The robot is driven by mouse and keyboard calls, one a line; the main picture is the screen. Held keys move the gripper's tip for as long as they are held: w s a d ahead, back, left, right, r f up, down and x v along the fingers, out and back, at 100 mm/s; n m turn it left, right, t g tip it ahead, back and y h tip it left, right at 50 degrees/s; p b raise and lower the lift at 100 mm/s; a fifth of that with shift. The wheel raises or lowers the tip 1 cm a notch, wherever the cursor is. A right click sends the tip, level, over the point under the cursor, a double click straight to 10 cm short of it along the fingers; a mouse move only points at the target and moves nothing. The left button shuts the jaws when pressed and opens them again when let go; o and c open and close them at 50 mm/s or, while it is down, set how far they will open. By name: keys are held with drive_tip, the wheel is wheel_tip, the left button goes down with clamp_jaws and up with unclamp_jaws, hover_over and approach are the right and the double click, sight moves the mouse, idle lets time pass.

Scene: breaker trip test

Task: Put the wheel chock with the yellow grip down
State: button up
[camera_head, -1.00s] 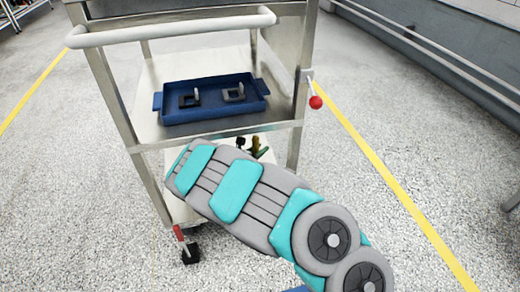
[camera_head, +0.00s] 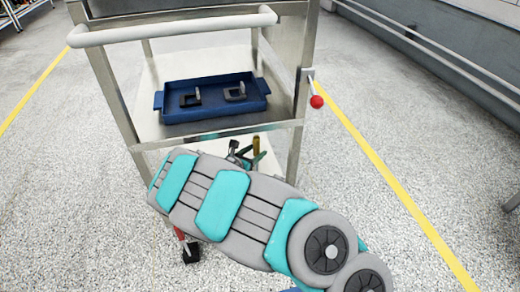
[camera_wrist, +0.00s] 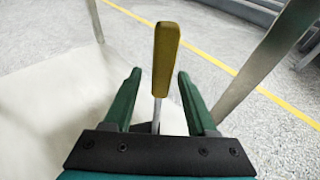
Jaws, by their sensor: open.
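The wheel chock's yellow grip (camera_wrist: 166,60) stands upright on a thin metal rod in the wrist view. It also shows as a small yellow post (camera_head: 256,145) just past my arm in the head view. The chock's body is hidden or too small to make out. My gripper (camera_wrist: 159,77) has green fingers, open, one on each side of the rod and grip, with visible gaps. The grip's top reaches beyond the fingertips. In the head view the gripper is partly hidden behind my grey and teal arm, at the cart's lower level.
A steel cart (camera_head: 225,135) with a white handlebar stands ahead. A blue tray (camera_head: 215,112) on its shelf holds two dark chock-like pieces with handles. A red-knobbed lever (camera_head: 316,101) sticks out at the right. The cart's posts flank my gripper. Pale lower shelf (camera_wrist: 50,110) lies left.

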drive_tip(key=v, duration=0.8)
